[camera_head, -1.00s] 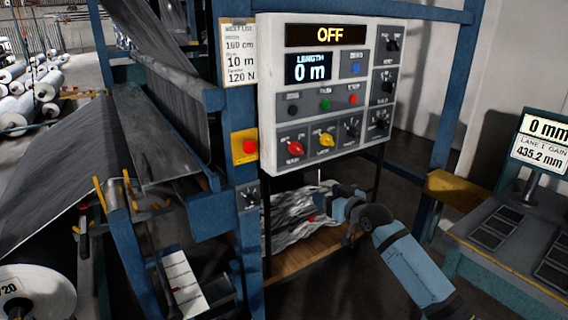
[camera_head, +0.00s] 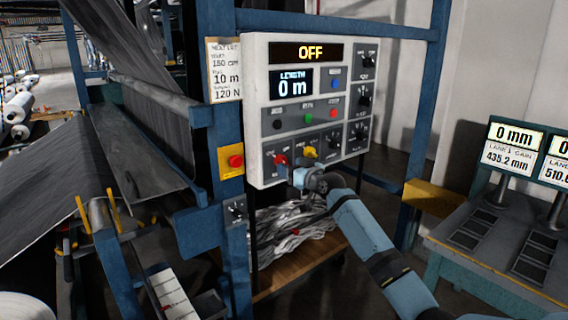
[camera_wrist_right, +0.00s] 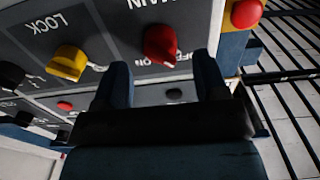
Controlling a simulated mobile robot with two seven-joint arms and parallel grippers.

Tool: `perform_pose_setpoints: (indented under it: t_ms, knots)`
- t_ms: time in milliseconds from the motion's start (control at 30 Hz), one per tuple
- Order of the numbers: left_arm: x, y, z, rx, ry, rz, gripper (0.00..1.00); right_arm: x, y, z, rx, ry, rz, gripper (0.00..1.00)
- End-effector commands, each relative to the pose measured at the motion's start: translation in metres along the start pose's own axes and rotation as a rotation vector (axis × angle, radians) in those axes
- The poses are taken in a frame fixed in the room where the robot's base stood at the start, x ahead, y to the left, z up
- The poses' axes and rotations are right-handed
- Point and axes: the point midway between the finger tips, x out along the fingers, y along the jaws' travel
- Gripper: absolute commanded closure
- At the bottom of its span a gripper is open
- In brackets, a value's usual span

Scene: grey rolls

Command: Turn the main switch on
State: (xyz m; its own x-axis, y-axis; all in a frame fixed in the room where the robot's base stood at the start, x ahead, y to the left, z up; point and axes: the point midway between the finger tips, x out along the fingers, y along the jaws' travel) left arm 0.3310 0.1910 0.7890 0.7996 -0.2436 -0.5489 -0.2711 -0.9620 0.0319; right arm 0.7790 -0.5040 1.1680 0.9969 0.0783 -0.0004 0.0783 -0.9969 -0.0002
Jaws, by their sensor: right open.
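The main switch is a red knob (camera_head: 281,160) at the lower left of the white control panel (camera_head: 256,100). In the right wrist view the red knob (camera_wrist_right: 160,44) sits under the label MAIN, with OFF and ON marks near it. The panel's top display (camera_head: 306,52) reads OFF. My right gripper (camera_wrist_right: 162,78) is open and empty, its two fingers apart and pointing toward the red knob, which shows between and beyond their tips. In the head view my right gripper (camera_head: 298,176) is at the panel's lower edge, partly hidden by its wrist. My left gripper is not in view.
A yellow LOCK knob (camera_wrist_right: 67,62) is beside the red one. A red stop button (camera_head: 236,161) on a yellow box is left of the panel. Blue frame posts (camera_head: 429,110) flank the panel. A desk with screens (camera_head: 509,147) stands at right.

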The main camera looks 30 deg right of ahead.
Motion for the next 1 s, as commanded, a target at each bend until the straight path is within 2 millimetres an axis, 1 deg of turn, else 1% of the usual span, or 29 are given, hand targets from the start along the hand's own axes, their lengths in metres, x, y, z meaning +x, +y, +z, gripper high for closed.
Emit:
perform_pose_setpoints:
  t_ms: [33,100,233,400,600,633,833,1000]
  knots:
    - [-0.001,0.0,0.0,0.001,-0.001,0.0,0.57,0.01,0.0,-0.002,0.002,0.001,0.001,0.33]
    - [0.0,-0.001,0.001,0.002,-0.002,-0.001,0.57,0.02,0.0,-0.001,0.002,0.0,0.0,0.33]
    - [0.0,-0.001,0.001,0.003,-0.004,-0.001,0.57,0.033,0.0,-0.001,0.001,0.001,0.0,0.33]
    - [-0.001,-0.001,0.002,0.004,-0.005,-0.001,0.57,0.039,0.0,0.0,0.0,0.001,0.0,0.33]
    - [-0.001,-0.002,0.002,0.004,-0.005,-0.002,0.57,0.039,0.0,0.0,-0.001,0.0,0.0,0.33]
    - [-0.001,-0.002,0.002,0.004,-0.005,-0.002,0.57,0.039,0.0,0.0,-0.001,0.0,0.0,0.36]
    - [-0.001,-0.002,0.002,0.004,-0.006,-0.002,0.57,0.039,0.0,0.0,-0.001,0.0,0.0,0.82]
    - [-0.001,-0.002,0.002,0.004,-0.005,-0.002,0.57,0.039,0.0,0.0,0.003,0.0,0.0,0.83]
